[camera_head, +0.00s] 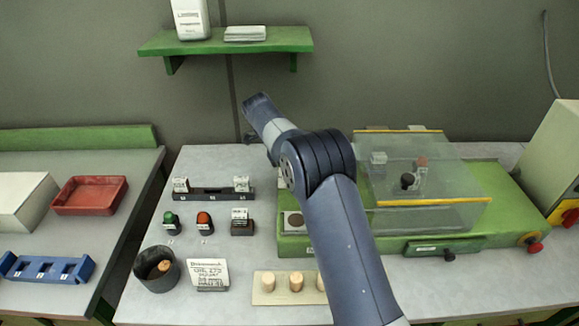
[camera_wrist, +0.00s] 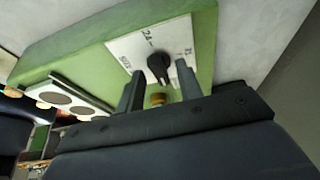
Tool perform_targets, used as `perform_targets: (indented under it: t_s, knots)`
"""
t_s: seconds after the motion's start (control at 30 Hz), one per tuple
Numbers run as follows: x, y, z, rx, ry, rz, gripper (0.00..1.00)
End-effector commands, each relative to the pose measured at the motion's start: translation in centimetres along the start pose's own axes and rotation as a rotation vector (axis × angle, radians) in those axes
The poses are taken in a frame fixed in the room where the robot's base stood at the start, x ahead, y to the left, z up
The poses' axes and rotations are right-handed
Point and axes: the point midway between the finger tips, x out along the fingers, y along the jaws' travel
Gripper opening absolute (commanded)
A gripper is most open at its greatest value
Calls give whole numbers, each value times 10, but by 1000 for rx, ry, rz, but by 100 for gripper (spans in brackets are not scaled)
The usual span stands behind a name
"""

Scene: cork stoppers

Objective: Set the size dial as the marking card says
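The size dial (camera_wrist: 158,64) is a black knob on a white plate (camera_wrist: 122,45) fixed to a green housing. The plate reads "SIZE" and "24", with another mark partly hidden at the right. My gripper (camera_wrist: 158,70) is open, with its fingertips on either side of the knob and a gap visible at each side. I cannot tell exactly where the dial points. The marking card (camera_head: 208,273) stands at the front left of the bench in the head view; its print is too small to read surely. My arm hides the gripper and dial there.
A green machine (camera_head: 460,243) with a clear cover (camera_head: 430,185) fills the right of the bench. A dark cup (camera_head: 146,281), green and orange buttons (camera_head: 204,222) and a board with corks (camera_head: 266,298) stand left and front. A green shelf (camera_head: 225,42) hangs behind.

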Motion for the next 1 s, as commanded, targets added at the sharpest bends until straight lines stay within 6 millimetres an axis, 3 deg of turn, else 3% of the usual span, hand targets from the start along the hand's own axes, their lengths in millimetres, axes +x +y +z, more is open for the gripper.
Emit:
perform_targets:
  t_s: [0.23,0.7,1.0]
  knots:
    - [-11,0,0,0,0,-2,35]
    - [-92,-1,0,1,0,-2,35]
    - [-108,0,0,-1,1,1,35]
